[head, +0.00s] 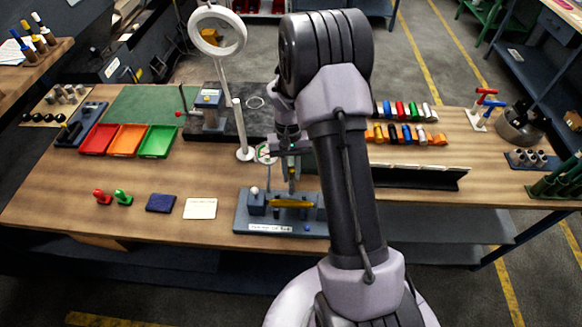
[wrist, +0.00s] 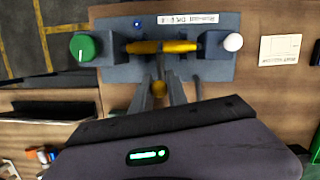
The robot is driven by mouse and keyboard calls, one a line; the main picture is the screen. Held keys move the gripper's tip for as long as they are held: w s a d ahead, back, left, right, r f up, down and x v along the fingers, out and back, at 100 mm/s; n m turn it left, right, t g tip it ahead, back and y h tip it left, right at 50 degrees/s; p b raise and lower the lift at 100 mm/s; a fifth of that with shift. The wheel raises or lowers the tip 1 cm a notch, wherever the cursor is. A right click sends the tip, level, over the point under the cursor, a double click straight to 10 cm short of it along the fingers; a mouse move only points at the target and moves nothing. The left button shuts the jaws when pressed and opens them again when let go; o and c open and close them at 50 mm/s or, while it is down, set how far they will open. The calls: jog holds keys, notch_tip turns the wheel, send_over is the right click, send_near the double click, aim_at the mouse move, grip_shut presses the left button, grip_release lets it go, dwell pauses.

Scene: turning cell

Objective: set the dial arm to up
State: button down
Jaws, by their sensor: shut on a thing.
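The dial fixture is a blue-grey base plate (head: 243,222) at the front edge of the bench, with a printed label; in the wrist view it appears upside down (wrist: 220,70). A yellow bar (head: 292,203) lies level between two blocks; it also shows in the wrist view (wrist: 178,46). A yellow knob (wrist: 158,88) shows between my fingers, in front of the bar's middle. My gripper (head: 291,182) points down over the fixture and is shut on this yellow-tipped arm. A green dial knob (wrist: 84,47) with a white mark is at the left. The arm's exact angle is unclear.
A white ball knob (wrist: 232,42) sits on the fixture's other end. A white card (head: 200,208) and a dark blue pad (head: 160,203) lie left of it. A black rail (head: 415,177) stands behind to the right.

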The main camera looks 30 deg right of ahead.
jog(key=shift+w, duration=0.1)
dwell(0.3)
jog(key=c, duration=1.3)
grip_release()
jog(key=shift+r, duration=0.1)
jog(key=p+v, duration=0.2)
jog(key=v, duration=1.5)
jog(key=shift+w+d+r+p, duration=0.1)
jog(key=shift+w+d+p, duration=0.05)
jog(key=shift+p, duration=0.2)
